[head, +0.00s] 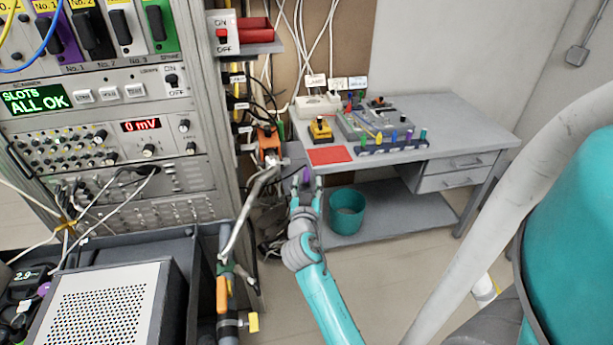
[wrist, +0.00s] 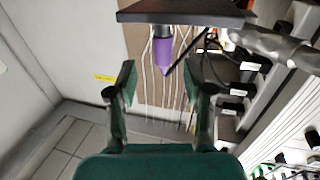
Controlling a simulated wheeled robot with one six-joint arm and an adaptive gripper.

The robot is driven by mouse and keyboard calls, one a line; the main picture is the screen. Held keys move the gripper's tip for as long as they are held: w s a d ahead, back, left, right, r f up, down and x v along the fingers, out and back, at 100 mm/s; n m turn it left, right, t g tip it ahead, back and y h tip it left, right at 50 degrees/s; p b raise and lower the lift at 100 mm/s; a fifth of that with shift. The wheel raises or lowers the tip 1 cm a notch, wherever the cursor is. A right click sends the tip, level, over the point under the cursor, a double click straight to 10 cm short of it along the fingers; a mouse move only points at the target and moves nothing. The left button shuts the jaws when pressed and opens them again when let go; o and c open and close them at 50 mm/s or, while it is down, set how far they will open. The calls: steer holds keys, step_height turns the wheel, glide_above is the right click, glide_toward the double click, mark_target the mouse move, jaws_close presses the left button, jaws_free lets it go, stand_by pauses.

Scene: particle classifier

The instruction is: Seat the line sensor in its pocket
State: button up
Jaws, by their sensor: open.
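A purple tapered piece with a grey collar, which looks like the line sensor, shows in the wrist view (wrist: 164,54) against the edge of a dark flat plate (wrist: 185,17). I cannot tell whether it sits in a pocket there. In the head view only a small purple patch (head: 307,176) of it shows between my fingertips. My gripper (head: 307,184) is open, with its fingers pointing away beside the rack. In the wrist view my gripper (wrist: 161,80) has its fingers spread, and the purple piece lies beyond and between the tips, apparently untouched.
The tall instrument rack (head: 120,130) stands close on the left, with an orange fixture (head: 268,142) and hanging cables beside it. A grey bench (head: 455,125) with a red mat (head: 329,155) stands on the right. A teal bin (head: 346,212) is below it. A grey bar (wrist: 275,45) is near the plate.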

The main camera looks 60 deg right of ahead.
mark_target(306, 175)
steer(key=x, duration=0.5)
steer(key=shift+w+r, duration=0.15)
steer(key=shift+w, duration=0.05)
steer(key=shift+a, duration=0.1)
jaws_close()
